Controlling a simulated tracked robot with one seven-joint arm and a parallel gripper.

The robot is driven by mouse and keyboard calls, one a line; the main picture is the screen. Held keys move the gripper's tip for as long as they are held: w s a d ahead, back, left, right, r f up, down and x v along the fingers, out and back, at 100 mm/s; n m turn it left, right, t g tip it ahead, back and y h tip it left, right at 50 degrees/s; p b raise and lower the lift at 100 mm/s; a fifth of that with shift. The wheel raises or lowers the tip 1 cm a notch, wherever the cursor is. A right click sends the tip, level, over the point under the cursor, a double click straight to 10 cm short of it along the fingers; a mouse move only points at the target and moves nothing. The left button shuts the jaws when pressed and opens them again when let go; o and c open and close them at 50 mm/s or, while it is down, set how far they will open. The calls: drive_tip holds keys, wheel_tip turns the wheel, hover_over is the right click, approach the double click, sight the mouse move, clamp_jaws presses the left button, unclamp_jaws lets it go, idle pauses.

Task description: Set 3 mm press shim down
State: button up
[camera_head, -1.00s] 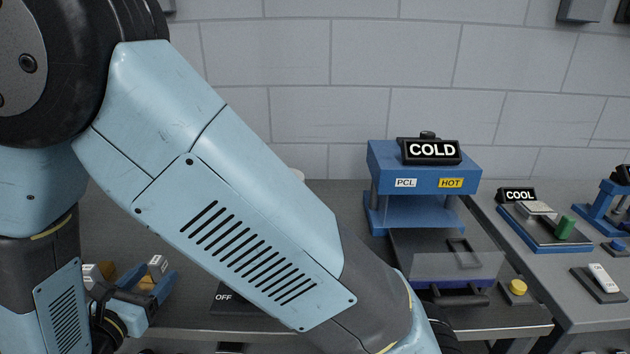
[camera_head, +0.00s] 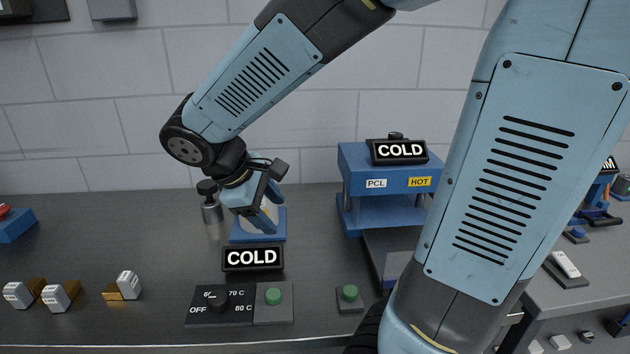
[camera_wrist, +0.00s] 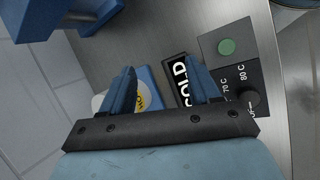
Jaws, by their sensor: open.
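My gripper (camera_head: 262,214) hangs at a blue-based heating plate (camera_head: 240,236), behind a black COLD sign (camera_head: 252,258). In the wrist view my gripper (camera_wrist: 161,74) is open, with its two blue fingers apart.
A control panel with a dial (camera_head: 215,303) and green button (camera_head: 273,296) lies in front of the sign. A steel cylinder (camera_head: 211,214) stands left of the plate. A blue press (camera_head: 388,185) marked PCL and HOT stands right.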

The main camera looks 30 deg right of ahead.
drive_tip(key=s+d+r+m+t+y, duration=0.4)
drive_tip(key=s+d+r+m+y, duration=0.1)
drive_tip(key=m, duration=0.5)
wheel_tip(320, 180, up, 3)
drive_tip(key=shift+s+d+f+y, duration=0.1)
drive_tip(key=shift+s+d+y, duration=0.35)
drive_tip(key=shift+s, duration=0.65)
drive_tip(key=shift+a, duration=0.1)
